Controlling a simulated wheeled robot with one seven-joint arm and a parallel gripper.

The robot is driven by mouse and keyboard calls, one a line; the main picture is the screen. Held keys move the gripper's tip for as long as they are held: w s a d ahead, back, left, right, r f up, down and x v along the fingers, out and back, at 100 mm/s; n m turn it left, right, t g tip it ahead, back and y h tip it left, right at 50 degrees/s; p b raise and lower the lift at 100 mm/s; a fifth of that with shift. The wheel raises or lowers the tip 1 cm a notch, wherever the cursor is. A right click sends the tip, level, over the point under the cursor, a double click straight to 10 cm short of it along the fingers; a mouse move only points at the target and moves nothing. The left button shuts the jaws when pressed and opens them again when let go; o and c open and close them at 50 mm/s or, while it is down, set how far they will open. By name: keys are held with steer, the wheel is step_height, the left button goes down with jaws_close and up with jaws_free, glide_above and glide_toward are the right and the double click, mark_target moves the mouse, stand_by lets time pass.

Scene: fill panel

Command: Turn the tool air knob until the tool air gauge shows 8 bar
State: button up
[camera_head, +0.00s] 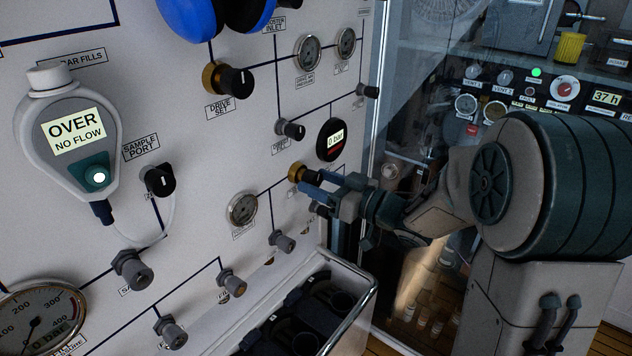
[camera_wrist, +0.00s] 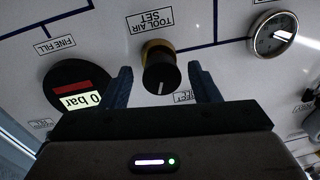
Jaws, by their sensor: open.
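The tool air knob (camera_wrist: 161,72), black with a brass collar and the label "TOOL AIR SET", is in the middle of the wrist view. My gripper (camera_wrist: 163,84) is open, one blue finger on each side of the knob. Gaps show between the fingers and the knob; contact cannot be told. A round dial gauge (camera_wrist: 273,33) on the same panel line shows in the wrist view and in the head view (camera_head: 242,208); its reading and label are too small to read.
A black digital gauge (camera_head: 330,139) showing "0 bar" sits above my gripper. A metal-railed bin (camera_head: 345,312) stands below; a glass-fronted cabinet (camera_head: 420,60) is right.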

steer(key=b+v, duration=0.2)
steer(key=v, duration=1)
steer(key=shift+s+d, duration=0.2)
stand_by(1.9)
